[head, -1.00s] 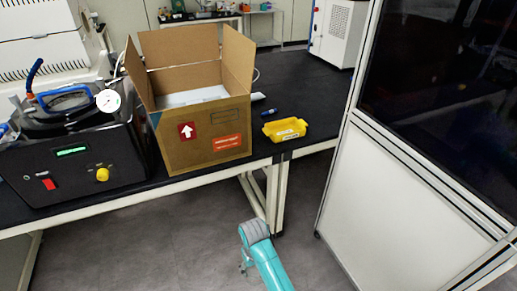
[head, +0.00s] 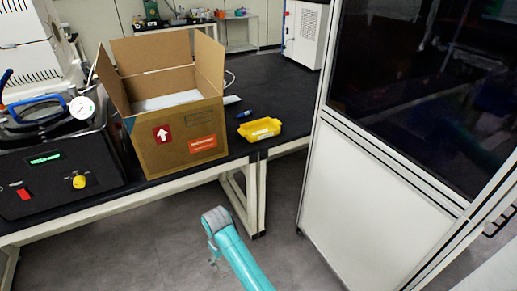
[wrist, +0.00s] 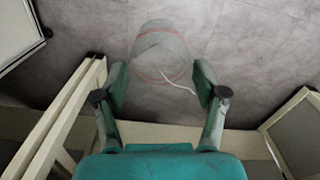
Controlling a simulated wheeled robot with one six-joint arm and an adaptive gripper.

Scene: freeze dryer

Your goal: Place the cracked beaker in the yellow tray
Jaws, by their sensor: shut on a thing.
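The cracked beaker (wrist: 160,50) shows in the wrist view as a clear vessel with reddish rings and a pale crack-like line. It is between the two fingers of my gripper (wrist: 161,84), which is shut on it above the grey floor. The yellow tray (head: 260,129) lies on the black bench near its right front corner, right of the cardboard box.
An open cardboard box (head: 178,130) stands on the bench (head: 275,100) left of the tray. A dark machine with a gauge (head: 55,165) is at far left. A blue item (head: 244,113) lies behind the tray. A tall white-framed cabinet (head: 350,190) stands close on the right.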

